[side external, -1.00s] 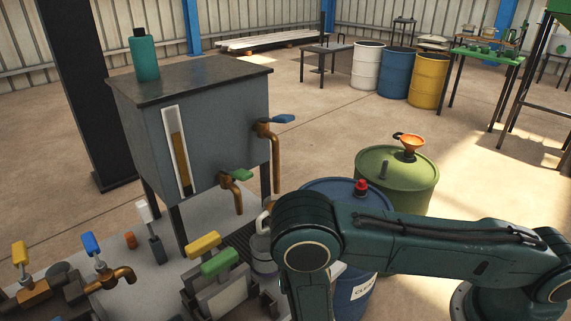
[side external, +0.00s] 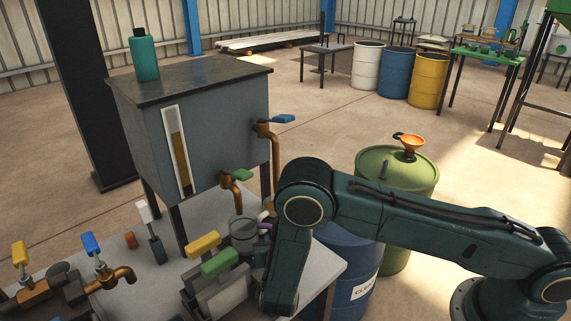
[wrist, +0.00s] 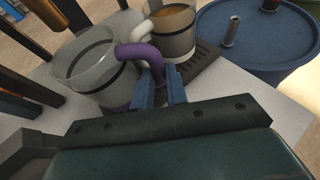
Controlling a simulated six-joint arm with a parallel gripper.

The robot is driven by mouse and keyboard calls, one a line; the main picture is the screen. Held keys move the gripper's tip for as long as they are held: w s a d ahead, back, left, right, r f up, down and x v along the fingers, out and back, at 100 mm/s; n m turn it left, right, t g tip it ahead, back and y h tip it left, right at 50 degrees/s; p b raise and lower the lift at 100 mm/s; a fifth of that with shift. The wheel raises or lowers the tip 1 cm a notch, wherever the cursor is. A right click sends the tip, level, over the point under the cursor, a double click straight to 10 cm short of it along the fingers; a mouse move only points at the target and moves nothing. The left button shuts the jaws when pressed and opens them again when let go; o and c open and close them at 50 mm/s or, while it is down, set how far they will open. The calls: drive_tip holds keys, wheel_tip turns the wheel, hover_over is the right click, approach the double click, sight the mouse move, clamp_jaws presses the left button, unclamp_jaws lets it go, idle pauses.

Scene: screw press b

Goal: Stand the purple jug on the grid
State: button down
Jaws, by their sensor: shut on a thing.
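The purple jug (wrist: 88,72) is a clear vessel with a purple handle and a dark band. It looks empty in the wrist view. My gripper (wrist: 160,84) is shut on its handle, with the blue fingers on either side of the lower part. In the side view the jug (side external: 242,236) is roughly upright below the green-handled tap, and my arm hides most of the gripper. The dark slatted grid (wrist: 204,64) shows to the right of the jug in the wrist view. I cannot tell whether the jug touches anything below.
The tank's green-handled tap (side external: 232,182) is close above. A yellow-and-green-handled press (side external: 217,285) stands near the front. A blue drum (side external: 348,255) is to the right.

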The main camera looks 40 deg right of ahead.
drive_tip(key=shift+w+f, duration=0.45)
drive_tip(key=shift+w, duration=0.15)
drive_tip(key=shift+f, duration=0.3)
drive_tip(key=c, duration=1.4)
unclamp_jaws()
drive_tip(key=shift+f, duration=0.15)
drive_tip(key=shift+s+a+r, duration=0.1)
drive_tip(key=shift+r, duration=0.1)
drive_tip(key=v, duration=1.1)
drive_tip(key=shift+s+r, duration=0.15)
drive_tip(key=shift+s, duration=0.2)
drive_tip(key=shift+a+r, duration=0.1)
